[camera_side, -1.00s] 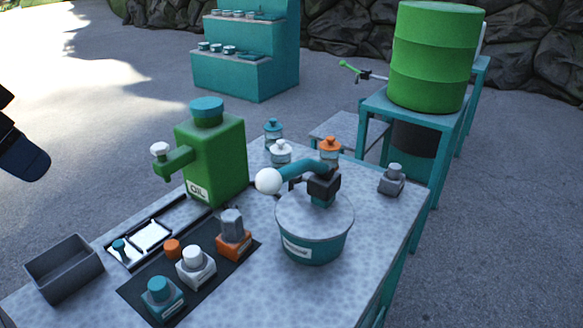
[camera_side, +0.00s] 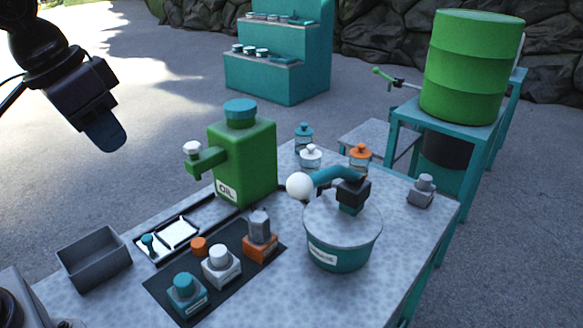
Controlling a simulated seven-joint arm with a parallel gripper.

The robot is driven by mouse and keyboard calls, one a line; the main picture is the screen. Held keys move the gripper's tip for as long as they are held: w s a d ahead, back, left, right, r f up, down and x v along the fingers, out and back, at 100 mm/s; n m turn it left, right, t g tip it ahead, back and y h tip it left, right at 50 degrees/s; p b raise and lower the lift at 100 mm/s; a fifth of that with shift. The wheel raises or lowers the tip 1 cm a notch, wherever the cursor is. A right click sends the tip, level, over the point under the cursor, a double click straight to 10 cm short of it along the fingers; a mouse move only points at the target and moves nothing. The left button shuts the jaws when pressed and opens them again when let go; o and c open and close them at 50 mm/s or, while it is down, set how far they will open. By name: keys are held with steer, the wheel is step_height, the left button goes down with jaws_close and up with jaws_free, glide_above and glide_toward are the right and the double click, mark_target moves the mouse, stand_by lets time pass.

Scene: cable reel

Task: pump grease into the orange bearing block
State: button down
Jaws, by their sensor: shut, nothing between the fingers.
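The orange bearing block (camera_side: 260,248) sits at the back right of the dark mat, with a grey cylinder (camera_side: 259,224) standing on it. An orange cap (camera_side: 199,246) lies to its left. The teal grease bucket (camera_side: 337,255) stands to the right of the mat. Its pump has a teal lever (camera_side: 335,175) ending in a white ball knob (camera_side: 299,186) that points left. My gripper (camera_side: 107,138) is shut and empty, in the air at the upper left, well away from the block and the pump.
A green oil can (camera_side: 243,160) stands behind the mat (camera_side: 170,284). White (camera_side: 221,265) and teal (camera_side: 187,295) blocks share the mat. A grey bin (camera_side: 94,259) and a small tray (camera_side: 163,251) are on the left. Small jars (camera_side: 360,158) stand behind the pump.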

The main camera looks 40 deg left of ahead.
steer(key=w+d+r+n+g, duration=0.2)
steer(key=w+d+n, duration=0.25)
steer(key=w, duration=0.65)
step_height(320, 180, up, 4)
steer(key=r+n+g+h, duration=0.1)
steer(key=n+g+h, duration=0.1)
steer(key=n, duration=1)
glide_above(299, 174)
steer(key=w+a, duration=0.1)
steer(key=a, duration=0.2)
steer(key=shift+s+a+f+n, duration=0.15)
steer(key=shift+s+f+n, duration=0.1)
steer(key=shift+n, duration=0.7)
steer(key=x, duration=1.4)
steer(key=shift+s, duration=0.1)
